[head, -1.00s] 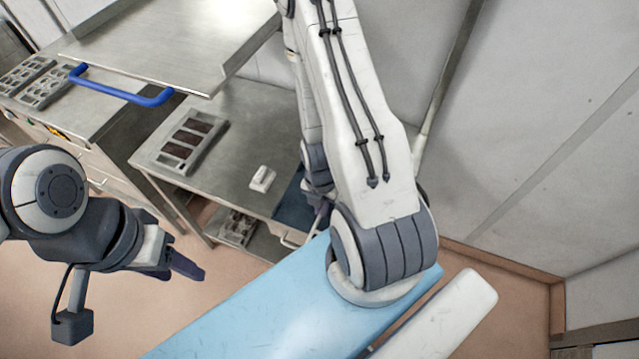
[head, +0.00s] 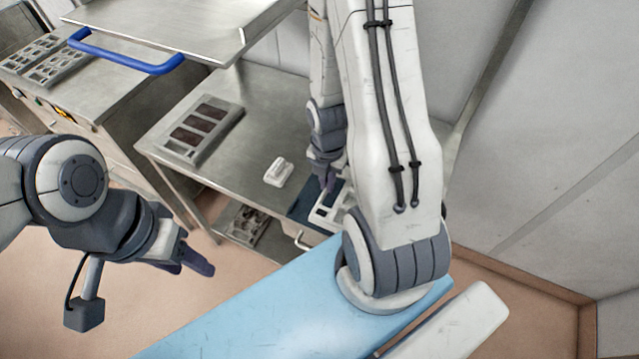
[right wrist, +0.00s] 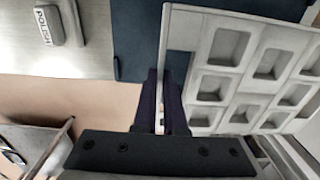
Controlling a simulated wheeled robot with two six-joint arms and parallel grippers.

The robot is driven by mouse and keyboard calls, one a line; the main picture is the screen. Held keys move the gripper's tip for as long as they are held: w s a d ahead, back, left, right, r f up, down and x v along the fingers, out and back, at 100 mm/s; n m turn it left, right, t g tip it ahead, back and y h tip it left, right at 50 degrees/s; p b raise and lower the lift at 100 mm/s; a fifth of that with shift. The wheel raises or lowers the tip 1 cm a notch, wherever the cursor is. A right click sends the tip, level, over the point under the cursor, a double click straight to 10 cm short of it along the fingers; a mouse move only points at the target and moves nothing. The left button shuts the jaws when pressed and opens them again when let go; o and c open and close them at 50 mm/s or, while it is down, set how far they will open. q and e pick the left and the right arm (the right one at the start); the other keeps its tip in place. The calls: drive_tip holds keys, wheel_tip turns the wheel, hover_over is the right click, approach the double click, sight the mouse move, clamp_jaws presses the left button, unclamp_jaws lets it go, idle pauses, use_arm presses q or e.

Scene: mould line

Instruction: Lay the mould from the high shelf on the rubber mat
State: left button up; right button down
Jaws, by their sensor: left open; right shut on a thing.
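A light grey mould (head: 341,217) with square cavities shows below my right gripper (head: 327,181) at the table's right end. In the right wrist view my right gripper (right wrist: 162,100) is shut on one edge of the mould (right wrist: 245,72), which spreads out to the right. The dark blue rubber mat (head: 302,205) lies on the table, partly behind the mould; it also shows in the right wrist view (right wrist: 138,45). I cannot tell whether the mould touches the mat. My left gripper (head: 192,256) is open and empty, in front of the table.
A white block marked POLISH (head: 278,171) sits left of the mat. A mould with dark cavities (head: 203,128) lies further left on the steel table (head: 262,105). More moulds (head: 245,224) sit on a lower shelf.

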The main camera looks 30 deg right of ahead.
drive_tip(key=b, duration=0.3)
hover_over(319, 186)
wheel_tip(319, 186, down, 5)
drive_tip(key=shift+r, duration=0.2)
wheel_tip(319, 186, down, 4)
drive_tip(key=b, duration=0.4)
drive_tip(key=shift+r, duration=0.1)
drive_tip(key=c, duration=1)
unclamp_jaws()
